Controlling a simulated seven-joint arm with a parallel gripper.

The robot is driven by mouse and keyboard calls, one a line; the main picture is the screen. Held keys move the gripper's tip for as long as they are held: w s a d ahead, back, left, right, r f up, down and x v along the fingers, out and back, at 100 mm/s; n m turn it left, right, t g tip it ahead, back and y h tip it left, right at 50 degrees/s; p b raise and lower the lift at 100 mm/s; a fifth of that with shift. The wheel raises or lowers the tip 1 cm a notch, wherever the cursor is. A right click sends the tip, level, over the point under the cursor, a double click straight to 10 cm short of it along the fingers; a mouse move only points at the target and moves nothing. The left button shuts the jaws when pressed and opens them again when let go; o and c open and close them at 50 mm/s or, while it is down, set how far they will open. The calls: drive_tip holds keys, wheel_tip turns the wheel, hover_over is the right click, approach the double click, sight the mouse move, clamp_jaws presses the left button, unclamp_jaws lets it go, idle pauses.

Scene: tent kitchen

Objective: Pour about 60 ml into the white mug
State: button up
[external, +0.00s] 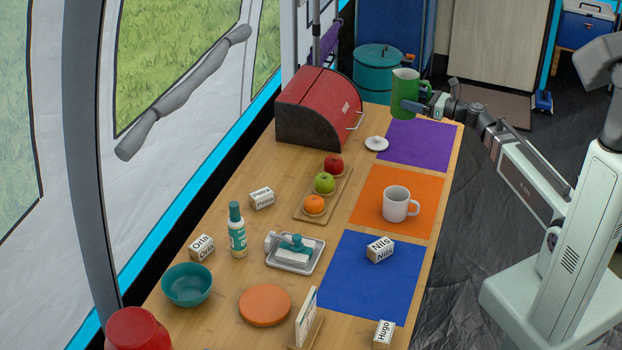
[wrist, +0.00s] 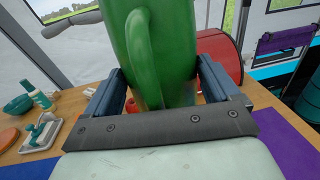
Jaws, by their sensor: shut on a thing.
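The white mug (external: 396,204) stands upright on the orange mat (external: 372,225), its handle toward the right. A green jug (external: 404,95) with a pale inside is held upright in my gripper (external: 418,106), above the far end of the table by the purple mat (external: 430,148). In the wrist view the green jug (wrist: 160,50) fills the middle, its handle toward me, with the two fingers (wrist: 160,90) closed on its sides. The jug is well behind the mug and apart from it. What is inside the jug cannot be seen. The mug is not visible in the wrist view.
A red bread bin (external: 318,105) stands at the far left. A small white lid-like dish (external: 376,143) lies by the purple mat. A board (external: 335,190) holds fruit left of the mug. A block marked Nils (external: 380,250) sits on the blue mat (external: 350,285). Space above the mats is clear.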

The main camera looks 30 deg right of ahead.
drive_tip(key=shift+w+a+m+t+h, duration=0.3)
drive_tip(key=shift+w+a+m+h, duration=0.15)
drive_tip(key=shift+w+a, duration=0.3)
drive_tip(key=w+a+m+t+h, duration=0.1)
drive_tip(key=w+a+m+h, duration=0.1)
drive_tip(key=a+m+h, duration=0.35)
drive_tip(key=w+a+m+t+h, duration=0.2)
drive_tip(key=w+a+m+h, duration=0.1)
drive_tip(key=a+h, duration=0.45)
drive_tip(key=s+a+m+g+h, duration=0.4)
drive_tip(key=s+a+h, duration=0.3)
drive_tip(key=s, duration=0.4)
drive_tip(key=s+a+m+g+h, duration=0.3)
drive_tip(key=s+a+m+h, duration=0.15)
drive_tip(key=s+a, duration=0.5)
drive_tip(key=f, duration=1.9)
drive_tip(key=shift+s+d+f, duration=0.1)
drive_tip(key=shift+s+f, duration=0.1)
drive_tip(key=shift+f, duration=0.15)
drive_tip(key=shift+s+d+r+m, duration=0.1)
drive_tip(key=shift+r+m, duration=0.1)
drive_tip(key=shift+m, duration=0.05)
